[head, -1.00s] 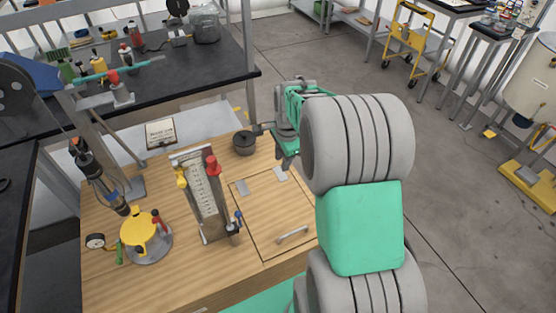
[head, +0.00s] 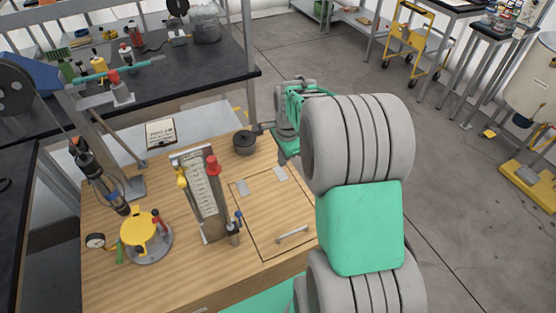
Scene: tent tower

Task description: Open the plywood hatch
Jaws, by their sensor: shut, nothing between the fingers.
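The plywood hatch (head: 270,212) is a square panel lying flush and closed in the wooden bench top. Two grey hinge plates are at its far edge, and a metal bar handle (head: 292,235) is near its front edge. My gripper (head: 288,160) is small in the view, at the end of my green and grey arm beyond the hatch's far right corner. It is shut and empty, away from the handle. My arm's thick grey links cover the area right of the hatch.
A gauge panel (head: 204,195) with red and yellow knobs stands just left of the hatch. A dark round pot (head: 244,143) sits behind it. A yellow-topped device (head: 146,232) is farther left. A black bench (head: 180,80) stands behind; open floor lies right.

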